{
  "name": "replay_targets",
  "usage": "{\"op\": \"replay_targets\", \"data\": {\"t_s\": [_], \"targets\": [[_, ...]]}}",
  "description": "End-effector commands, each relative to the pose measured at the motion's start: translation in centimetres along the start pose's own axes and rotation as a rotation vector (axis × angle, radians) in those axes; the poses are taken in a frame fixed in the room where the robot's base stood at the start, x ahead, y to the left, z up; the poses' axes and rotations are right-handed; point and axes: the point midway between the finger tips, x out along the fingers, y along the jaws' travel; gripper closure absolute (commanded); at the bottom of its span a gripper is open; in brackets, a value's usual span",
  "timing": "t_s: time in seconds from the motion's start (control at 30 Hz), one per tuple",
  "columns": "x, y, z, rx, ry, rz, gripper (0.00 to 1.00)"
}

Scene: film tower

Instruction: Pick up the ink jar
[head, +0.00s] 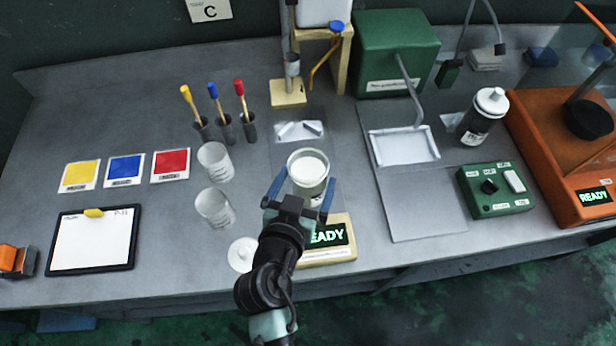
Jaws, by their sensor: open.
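My gripper (303,191) is open at the jar's near side. Its two blue fingers appear to left and right of the jar's lower part. I cannot tell whether they touch it. My gripper and arm hide part of the jar's base and the scale. A loose white round lid (243,254) lies on the bench left of my arm.
Two clear beakers (215,162) (215,208) stand close left of the jar. A stand (289,92) rises behind it. A black bottle with a white cap (481,118), a green control box (496,190) and an orange machine (560,150) are at the right. A clipboard (92,240) lies left.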

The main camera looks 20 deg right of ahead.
Motion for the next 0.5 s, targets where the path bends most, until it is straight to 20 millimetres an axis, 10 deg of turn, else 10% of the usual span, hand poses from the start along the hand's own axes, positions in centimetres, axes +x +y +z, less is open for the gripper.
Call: {"op": "replay_targets", "data": {"t_s": [0.5], "targets": [[5.0,-0.2,-0.5,-0.001,0.001,0.0,0.0]]}}
